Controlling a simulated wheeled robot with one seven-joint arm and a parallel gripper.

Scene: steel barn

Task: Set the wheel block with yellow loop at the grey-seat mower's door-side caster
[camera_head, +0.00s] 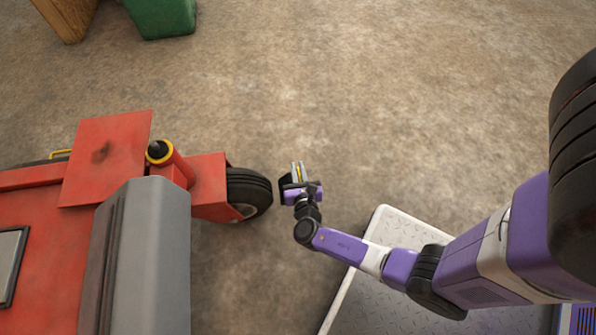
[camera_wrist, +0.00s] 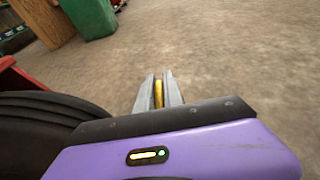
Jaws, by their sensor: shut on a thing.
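The red mower (camera_head: 210,185) with a grey seat (camera_head: 150,250) stands at the left of the head view. Its near caster, a black wheel (camera_head: 252,188), is just left of my gripper (camera_head: 298,172). That wheel fills the left edge of the wrist view (camera_wrist: 40,125). My gripper is shut on the yellow loop (camera_wrist: 158,94), a thin yellow strip between the two grey fingers. The block under the loop is hidden by my gripper. A small gap of floor shows between gripper and wheel in the head view; block contact cannot be told.
A green bin (camera_head: 160,18) and a wooden box (camera_head: 68,16) stand at the top left. A small yellow piece (camera_head: 60,152) shows at the mower's far left side. The concrete floor beyond and right of my gripper is clear.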

